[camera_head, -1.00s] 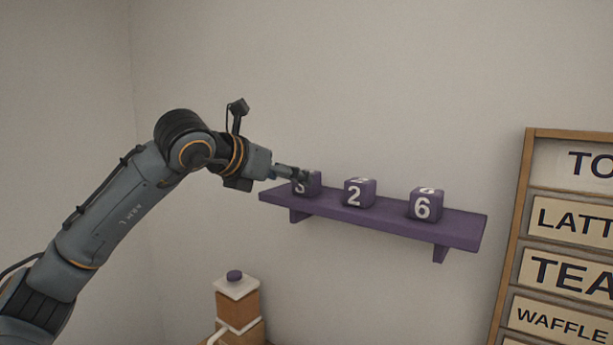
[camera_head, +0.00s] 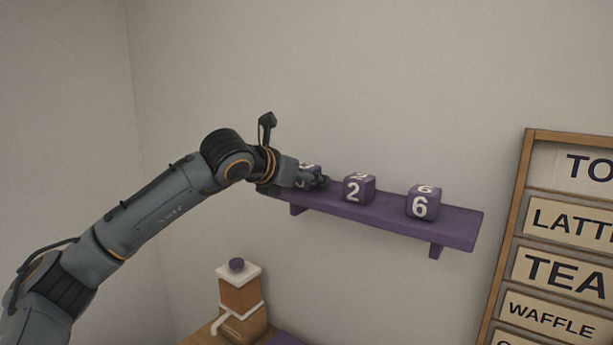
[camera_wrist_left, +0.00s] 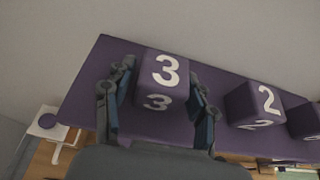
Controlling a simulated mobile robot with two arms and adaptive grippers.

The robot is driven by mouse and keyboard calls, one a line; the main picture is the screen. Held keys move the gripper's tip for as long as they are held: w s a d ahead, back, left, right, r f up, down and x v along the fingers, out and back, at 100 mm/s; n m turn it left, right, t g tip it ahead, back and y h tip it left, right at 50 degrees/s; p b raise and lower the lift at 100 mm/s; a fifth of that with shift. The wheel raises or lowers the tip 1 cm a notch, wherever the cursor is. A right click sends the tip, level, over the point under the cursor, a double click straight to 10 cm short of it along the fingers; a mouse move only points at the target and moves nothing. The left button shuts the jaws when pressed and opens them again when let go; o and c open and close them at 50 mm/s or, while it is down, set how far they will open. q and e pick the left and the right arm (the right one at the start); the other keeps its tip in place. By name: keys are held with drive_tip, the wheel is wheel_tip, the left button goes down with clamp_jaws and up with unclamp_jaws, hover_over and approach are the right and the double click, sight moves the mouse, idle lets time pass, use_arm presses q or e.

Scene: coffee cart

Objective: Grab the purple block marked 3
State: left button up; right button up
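The purple block marked 3 (camera_wrist_left: 162,82) stands on the purple shelf (camera_wrist_left: 84,98), near its left end. In the head view the block (camera_head: 312,169) is partly hidden by my left gripper (camera_head: 318,182). In the left wrist view my left gripper (camera_wrist_left: 158,108) has one finger on each side of the block. The fingers are apart, with a slight gap visible at the left; contact on the right side is unclear. My right gripper is not in view.
Purple blocks marked 2 (camera_head: 358,188) and 6 (camera_head: 422,203) stand to the right on the same shelf. A menu board (camera_head: 516,215) is at the far right. A brown and white container with a purple knob (camera_head: 239,291) stands below. The wall above the shelf is clear.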

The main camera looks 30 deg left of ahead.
use_arm(q)
drive_tip(key=c, duration=0.7)
drive_tip(key=shift+r, duration=0.1)
